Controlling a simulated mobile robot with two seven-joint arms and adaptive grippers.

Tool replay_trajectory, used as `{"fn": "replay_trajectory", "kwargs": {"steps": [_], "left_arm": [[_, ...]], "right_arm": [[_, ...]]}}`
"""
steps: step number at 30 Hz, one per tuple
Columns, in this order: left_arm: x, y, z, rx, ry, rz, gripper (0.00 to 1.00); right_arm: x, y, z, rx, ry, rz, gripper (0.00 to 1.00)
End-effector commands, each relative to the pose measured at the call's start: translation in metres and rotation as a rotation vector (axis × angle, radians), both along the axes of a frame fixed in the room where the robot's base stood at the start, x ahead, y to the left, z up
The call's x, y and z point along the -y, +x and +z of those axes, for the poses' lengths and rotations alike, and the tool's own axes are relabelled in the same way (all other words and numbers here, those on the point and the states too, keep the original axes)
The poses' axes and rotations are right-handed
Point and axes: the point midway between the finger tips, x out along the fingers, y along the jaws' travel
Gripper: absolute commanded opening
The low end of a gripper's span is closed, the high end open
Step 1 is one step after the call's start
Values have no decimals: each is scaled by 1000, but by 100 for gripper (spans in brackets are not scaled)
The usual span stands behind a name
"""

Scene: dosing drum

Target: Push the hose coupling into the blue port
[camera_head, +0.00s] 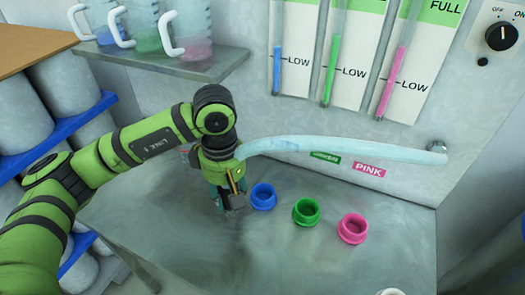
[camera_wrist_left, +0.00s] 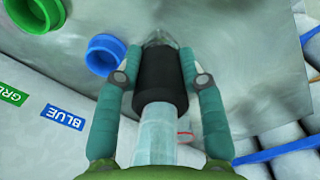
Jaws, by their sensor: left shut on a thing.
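My left gripper (camera_head: 229,199) is just left of the blue port (camera_head: 263,196), above the steel worktop. In the left wrist view its two teal fingers (camera_wrist_left: 160,79) are shut on the sides of the black hose coupling (camera_wrist_left: 160,72). The pale hose (camera_head: 345,148) runs from the gripper to a fitting on the right of the back wall. In the wrist view the blue port (camera_wrist_left: 103,53) is apart from the coupling, to its upper left. The coupling is outside the port. My right gripper is in neither view.
The green port (camera_head: 306,211) and pink port (camera_head: 352,228) stand right of the blue one. A shelf (camera_head: 190,66) with measuring jugs is behind my left arm. Level tubes (camera_head: 335,55) and a dial (camera_head: 502,36) are on the wall.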

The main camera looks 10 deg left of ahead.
Motion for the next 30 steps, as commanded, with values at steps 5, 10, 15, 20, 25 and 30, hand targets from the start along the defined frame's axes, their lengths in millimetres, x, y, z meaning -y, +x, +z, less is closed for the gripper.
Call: {"fn": "replay_trajectory", "kwargs": {"steps": [5,10,15,20,25,30], "left_arm": [[7,12,6,-8,0,363,0],[14,23,9,-17,1,714,0],[20,33,12,-28,6,1065,0],[26,43,16,-35,10,1395,0],[31,53,19,-41,16,1745,0],[37,63,23,-44,21,2096,0]], "right_arm": [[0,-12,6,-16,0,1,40],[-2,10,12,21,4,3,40],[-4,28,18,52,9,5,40],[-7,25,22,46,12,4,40],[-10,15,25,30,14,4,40],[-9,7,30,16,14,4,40]]}}
